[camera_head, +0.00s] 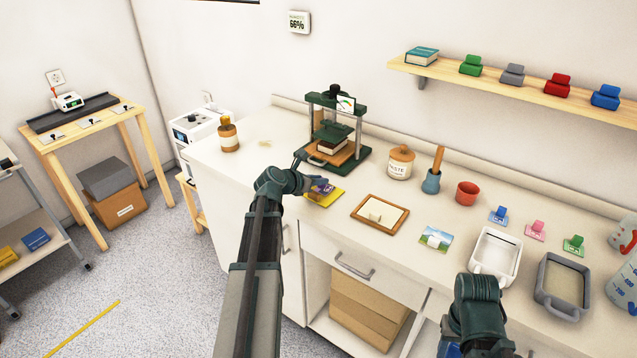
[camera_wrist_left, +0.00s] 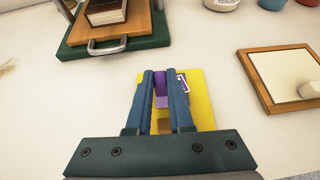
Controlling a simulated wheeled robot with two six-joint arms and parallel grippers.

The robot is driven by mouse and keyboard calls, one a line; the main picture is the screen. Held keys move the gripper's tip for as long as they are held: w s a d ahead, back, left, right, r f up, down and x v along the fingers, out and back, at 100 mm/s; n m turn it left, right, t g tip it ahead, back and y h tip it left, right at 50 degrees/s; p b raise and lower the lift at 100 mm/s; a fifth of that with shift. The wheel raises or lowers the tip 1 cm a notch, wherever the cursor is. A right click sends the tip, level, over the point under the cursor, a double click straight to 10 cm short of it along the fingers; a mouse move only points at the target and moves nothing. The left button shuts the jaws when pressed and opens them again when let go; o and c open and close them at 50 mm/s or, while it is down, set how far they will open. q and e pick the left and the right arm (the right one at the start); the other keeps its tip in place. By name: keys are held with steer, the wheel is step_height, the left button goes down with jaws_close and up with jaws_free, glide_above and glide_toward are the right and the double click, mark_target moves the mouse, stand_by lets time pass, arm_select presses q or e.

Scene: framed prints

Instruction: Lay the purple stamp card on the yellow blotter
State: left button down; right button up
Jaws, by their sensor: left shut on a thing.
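The yellow blotter (camera_head: 331,196) lies flat on the white counter, left of a wooden-framed board. The purple stamp card (camera_head: 319,186) is over it, partly hidden by my left gripper (camera_head: 308,183). In the left wrist view the gripper (camera_wrist_left: 163,80) is shut on the card's raised purple grip (camera_wrist_left: 160,88). The card's white-bordered print (camera_wrist_left: 183,82) shows beside the right finger, with yellow blotter (camera_wrist_left: 204,100) around it. I cannot tell whether the card touches the blotter. My right arm comes in at the lower right; its fingers do not show.
A green press (camera_head: 336,135) stands just behind the blotter. The wooden-framed board (camera_head: 403,224) and a landscape card (camera_head: 436,238) lie to its right. Blue, pink and green stamp cards sit farther right near white and grey trays. The counter left of the blotter is mostly clear.

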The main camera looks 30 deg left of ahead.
arm_select(q)
steer(key=shift+f, duration=0.15)
steer(key=c, duration=1.3)
jaws_free()
steer(key=o, duration=0.5)
steer(key=p+v, duration=0.5)
steer(key=v, duration=0.7)
steer(key=shift+p, duration=0.4)
